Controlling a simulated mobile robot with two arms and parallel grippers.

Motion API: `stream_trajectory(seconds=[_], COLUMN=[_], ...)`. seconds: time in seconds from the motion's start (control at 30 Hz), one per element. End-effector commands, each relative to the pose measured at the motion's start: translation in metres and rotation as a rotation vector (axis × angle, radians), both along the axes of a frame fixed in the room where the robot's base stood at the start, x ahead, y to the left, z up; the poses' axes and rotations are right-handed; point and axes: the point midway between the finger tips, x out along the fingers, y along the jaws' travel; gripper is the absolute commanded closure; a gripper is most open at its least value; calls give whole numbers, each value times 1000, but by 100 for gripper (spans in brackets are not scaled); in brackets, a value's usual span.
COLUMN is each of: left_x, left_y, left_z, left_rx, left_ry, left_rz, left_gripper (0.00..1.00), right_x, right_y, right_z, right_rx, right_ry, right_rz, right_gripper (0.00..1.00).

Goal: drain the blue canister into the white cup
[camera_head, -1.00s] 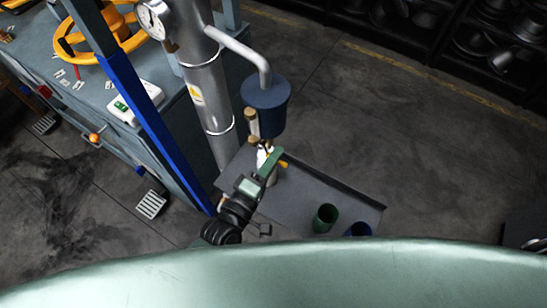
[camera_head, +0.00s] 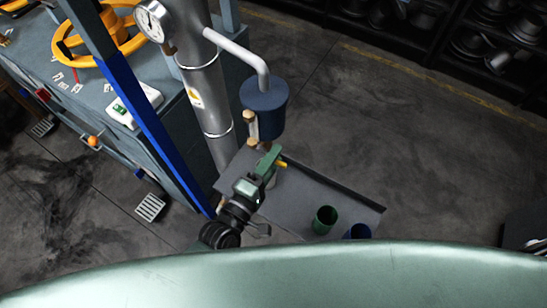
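The blue canister (camera_head: 264,108) hangs at the end of a grey pipe, above a dark tray (camera_head: 310,193). Tan tap parts (camera_head: 251,125) show at its lower left side. My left gripper (camera_head: 272,158) is just below the canister, over the tray's left part. Its green fingers are seen from behind, so I cannot tell whether they are open or shut. A small yellow piece (camera_head: 283,164) shows beside the fingertips. I cannot make out the white cup clearly; my gripper covers that spot. My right gripper is not in view.
A green cup (camera_head: 325,219) and a blue cup (camera_head: 358,231) stand at the tray's near right. A steel column (camera_head: 207,92) with a gauge (camera_head: 149,22) and a blue post (camera_head: 137,110) rise left of the canister. The tray's middle is clear.

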Motion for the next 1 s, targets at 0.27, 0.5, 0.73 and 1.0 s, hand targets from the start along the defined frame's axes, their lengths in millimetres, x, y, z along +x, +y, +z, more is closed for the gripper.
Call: stream_trajectory(seconds=[0.27,0.5,0.73,1.0], left_x=[-2,-30,-57,-63], left_y=[1,22,42,46], left_z=[0,-3,-2,0], left_rx=[2,2,1,0], left_ry=[-1,1,0,-1], left_rz=[0,0,0,1], left_gripper=[62,62,62,62], right_x=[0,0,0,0], right_y=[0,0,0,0], right_z=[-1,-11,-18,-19], right_rx=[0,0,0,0], right_ry=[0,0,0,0], right_rz=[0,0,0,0], right_gripper=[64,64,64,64])
